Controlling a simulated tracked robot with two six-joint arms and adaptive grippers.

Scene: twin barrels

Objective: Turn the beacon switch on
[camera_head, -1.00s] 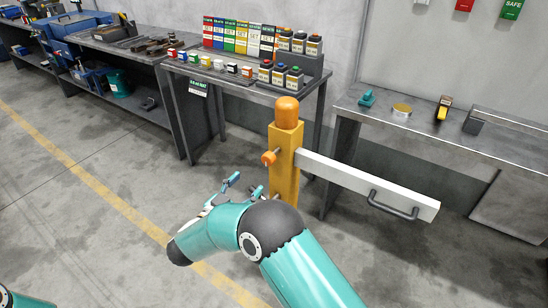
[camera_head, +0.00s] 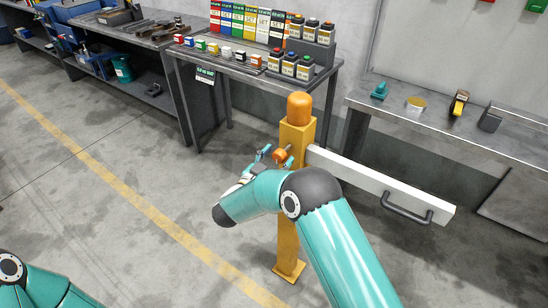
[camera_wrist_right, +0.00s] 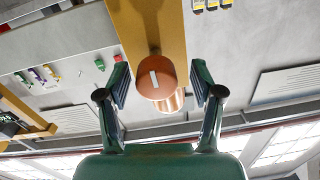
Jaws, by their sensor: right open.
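The yellow post (camera_head: 291,225) stands on the floor with an orange beacon dome (camera_head: 299,106) on top. An orange round switch knob (camera_head: 281,156) sticks out from its side; in the right wrist view the knob (camera_wrist_right: 155,78) has a white mark on its face. My right gripper (camera_head: 273,154) is at the knob's height. In the wrist view its open fingers (camera_wrist_right: 160,86) stand on both sides of the knob with gaps. I cannot tell whether the knob is within the finger depth. My left arm shows only at the bottom left; its gripper is out of view.
A white barrier arm (camera_head: 380,185) with a dark handle (camera_head: 407,208) extends right from the post. A table (camera_head: 247,72) with small boxes and bottles stands behind, and a grey bench (camera_head: 440,125) at the right. Floor to the left is clear.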

